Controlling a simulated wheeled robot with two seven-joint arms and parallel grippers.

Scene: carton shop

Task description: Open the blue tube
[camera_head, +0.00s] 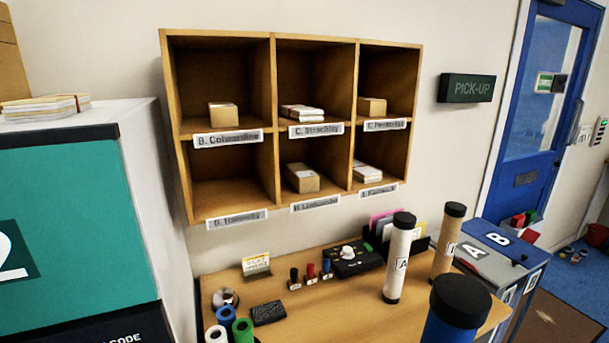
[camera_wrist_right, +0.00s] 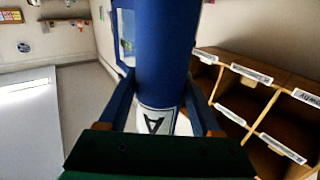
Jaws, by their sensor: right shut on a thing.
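The blue tube (camera_head: 448,331) stands at the bottom right of the head view, close to me, with its black cap (camera_head: 461,300) on top. Its lower part is cut off by the frame edge. In the right wrist view the blue tube (camera_wrist_right: 165,45) runs between the fingers of my right gripper (camera_wrist_right: 162,95), which is shut on it. A white label with a letter A (camera_wrist_right: 155,122) shows on the tube near the palm. The cap is not visible in the wrist view. My left gripper is in neither view.
A white tube (camera_head: 398,265) and a brown tube (camera_head: 446,245), both black-capped, stand on the wooden desk (camera_head: 330,312). Stamps (camera_head: 310,272), a black pad and coloured rolls (camera_head: 243,330) lie left. Wooden pigeonholes (camera_head: 275,125) hang above. Bins A and B (camera_head: 500,245) stand right.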

